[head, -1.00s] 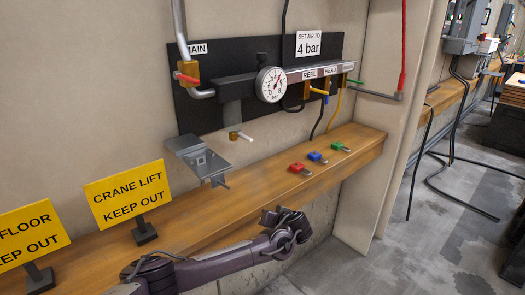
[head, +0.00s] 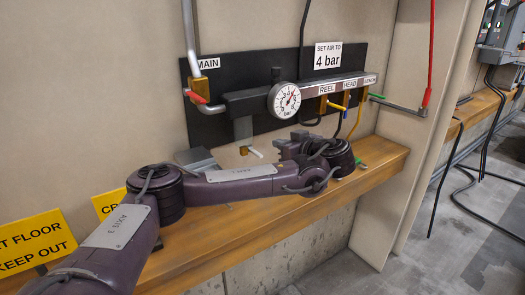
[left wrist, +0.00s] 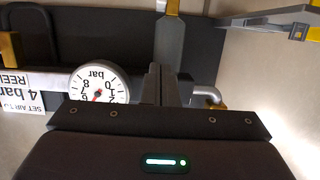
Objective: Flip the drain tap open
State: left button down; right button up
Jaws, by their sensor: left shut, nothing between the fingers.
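The drain tap (head: 244,150) is a small brass body with a white lever, at the bottom of a grey drop pipe (head: 243,129) under the air manifold. The lever points right and slightly down in the head view. In the upside-down left wrist view, the pipe (left wrist: 171,48) runs up to the brass tap (left wrist: 172,6) at the top edge; its lever is not clear there. My left gripper (head: 283,149) is right of the tap in the head view. In the left wrist view its fingers (left wrist: 164,75) are shut and empty, apart from the tap. My right gripper is out of view.
The round gauge (head: 284,99) and manifold are above the tap. A grey bracket (head: 197,160) is left of it. My left arm crosses the wooden shelf (head: 260,222) and hides most padlocks; the green one (head: 361,163) shows partly. Yellow signs (head: 36,243) stand at left.

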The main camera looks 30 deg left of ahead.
pick_arm(q)
jog(key=p, duration=0.5)
send_over(254, 152)
jog(key=s+d, duration=0.2)
jog(key=d, duration=0.2)
jog(key=f, duration=0.2)
jog(key=shift+w+a+f+p, duration=0.1)
jog(key=shift+w+f+p, duration=0.15)
jog(key=shift+f+p, duration=0.6)
jog(key=shift+w+f+p, duration=0.2)
jog(key=shift+f, duration=1.2)
jog(key=shift+a, duration=0.1)
